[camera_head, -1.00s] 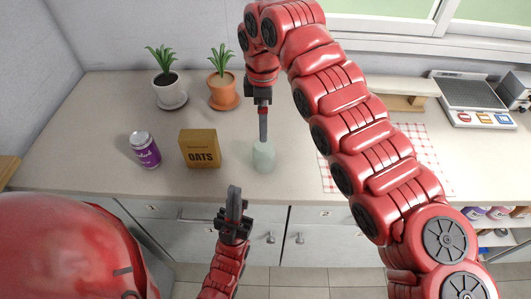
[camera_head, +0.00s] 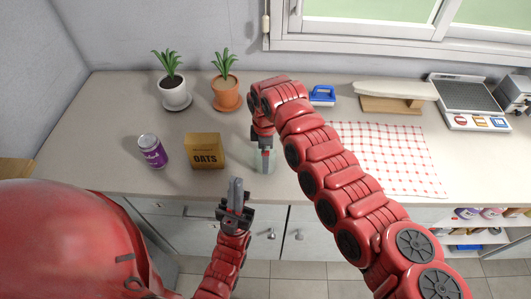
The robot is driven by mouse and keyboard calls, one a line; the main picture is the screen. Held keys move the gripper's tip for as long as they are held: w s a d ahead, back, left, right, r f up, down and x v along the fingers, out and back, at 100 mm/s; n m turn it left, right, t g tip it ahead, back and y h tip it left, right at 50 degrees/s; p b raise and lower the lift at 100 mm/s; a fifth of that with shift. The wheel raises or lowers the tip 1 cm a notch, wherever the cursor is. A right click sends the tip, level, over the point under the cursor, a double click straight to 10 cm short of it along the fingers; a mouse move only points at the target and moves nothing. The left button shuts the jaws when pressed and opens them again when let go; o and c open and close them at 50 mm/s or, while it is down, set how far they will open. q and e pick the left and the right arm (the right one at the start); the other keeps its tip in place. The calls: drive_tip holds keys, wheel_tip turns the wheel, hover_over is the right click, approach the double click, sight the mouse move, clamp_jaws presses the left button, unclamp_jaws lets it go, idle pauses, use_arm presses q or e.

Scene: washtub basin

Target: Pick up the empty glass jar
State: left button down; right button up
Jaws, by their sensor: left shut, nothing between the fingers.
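The empty glass jar (camera_head: 256,161) is pale green and see-through. It stands upright on the counter, right of the oats box. My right gripper (camera_head: 265,161) comes down from above at the jar, and its fingers overlap the jar in the picture. The fingers show nearly edge-on, so I cannot tell if they are apart or touching the glass. My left gripper (camera_head: 236,190) is shut and empty, pointing up in front of the counter's front edge, below and left of the jar.
Two potted plants (camera_head: 226,94) are behind.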

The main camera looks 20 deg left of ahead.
wheel_tip(320, 180, down, 2)
drive_tip(key=c, duration=1.4)
drive_tip(key=shift+w+r, duration=0.1)
drive_tip(key=shift+r, duration=0.1)
